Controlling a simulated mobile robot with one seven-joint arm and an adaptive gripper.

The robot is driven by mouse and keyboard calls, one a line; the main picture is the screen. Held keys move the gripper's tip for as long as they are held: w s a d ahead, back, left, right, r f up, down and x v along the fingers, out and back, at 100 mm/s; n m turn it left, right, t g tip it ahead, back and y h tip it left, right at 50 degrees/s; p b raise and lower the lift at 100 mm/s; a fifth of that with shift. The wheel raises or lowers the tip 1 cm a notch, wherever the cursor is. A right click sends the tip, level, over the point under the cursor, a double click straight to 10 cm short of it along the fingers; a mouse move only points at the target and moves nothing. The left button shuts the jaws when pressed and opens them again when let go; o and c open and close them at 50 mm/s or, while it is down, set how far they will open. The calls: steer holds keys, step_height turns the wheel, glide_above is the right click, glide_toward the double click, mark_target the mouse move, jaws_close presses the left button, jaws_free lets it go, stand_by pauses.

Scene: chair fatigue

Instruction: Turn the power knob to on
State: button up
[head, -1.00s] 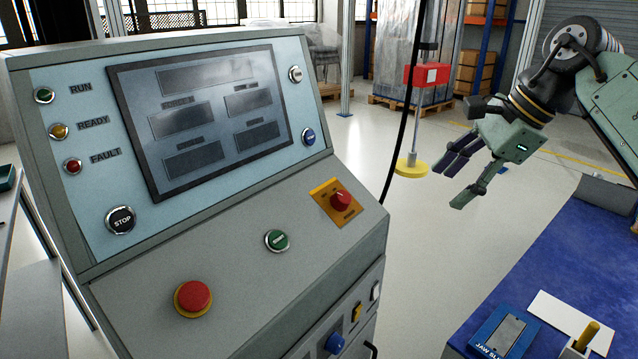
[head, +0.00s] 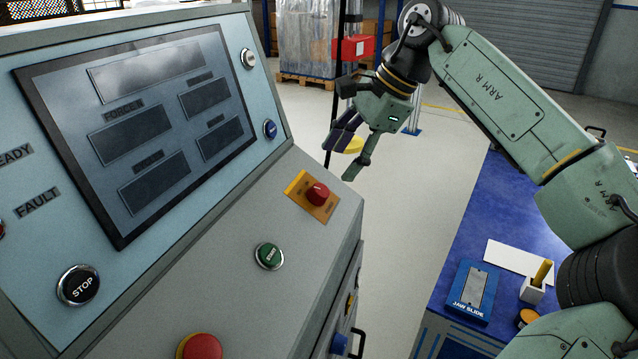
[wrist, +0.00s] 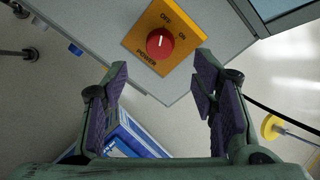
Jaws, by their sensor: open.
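The power knob (head: 317,194) is a red knob on a yellow plate (head: 300,187) on the sloped front of the grey console. In the wrist view the knob (wrist: 160,44) sits above the gap between my fingers, on its yellow plate (wrist: 150,62) marked OFF, ON and POWER. Its white pointer line points up, towards the OFF side. My gripper (head: 347,152) is open and empty, in the air behind and right of the knob in the head view. In the wrist view my fingers (wrist: 165,92) are apart and do not touch the knob.
A green button (head: 269,256), a red mushroom button (head: 201,346) and a black STOP button (head: 78,286) are on the console. A blue-topped bench (head: 470,225) at right carries a JAW SLIDE box (head: 474,288).

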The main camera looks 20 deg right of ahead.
mark_target(323, 189)
steer(key=x, duration=0.8)
steer(key=shift+f, duration=0.1)
steer(key=c, duration=1.2)
steer(key=shift+o, duration=0.2)
steer(key=shift+m, duration=0.3)
steer(key=m, duration=0.5)
steer(key=shift+w+d+m+y, duration=0.1)
steer(key=shift+m+y, duration=0.2)
steer(key=m, duration=0.5)
steer(key=shift+m, duration=0.4)
